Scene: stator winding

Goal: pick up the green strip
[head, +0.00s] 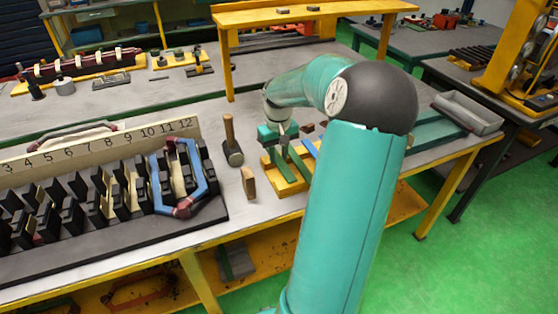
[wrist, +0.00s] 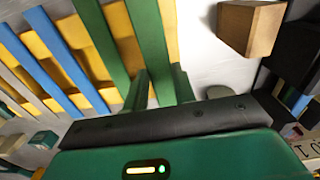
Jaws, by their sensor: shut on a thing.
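A green strip (wrist: 148,35) runs down the wrist view between my gripper's two fingers (wrist: 161,88), which are shut on it. A second green strip (wrist: 100,38) lies beside it on the yellow rack (wrist: 122,40). In the head view my gripper (head: 282,147) points down over the yellow rack (head: 288,188). A green strip (head: 279,165) shows just below the gripper there. Whether the held strip is clear of the rack is not plain.
Blue strips (wrist: 68,55) lie on the same rack. A wooden block (head: 248,183) and a hammer (head: 231,140) stand left of the rack. The slotted black stator (head: 100,262) with a blue coil (head: 165,205) fills the table's left. A yellow shelf (head: 290,14) stands behind.

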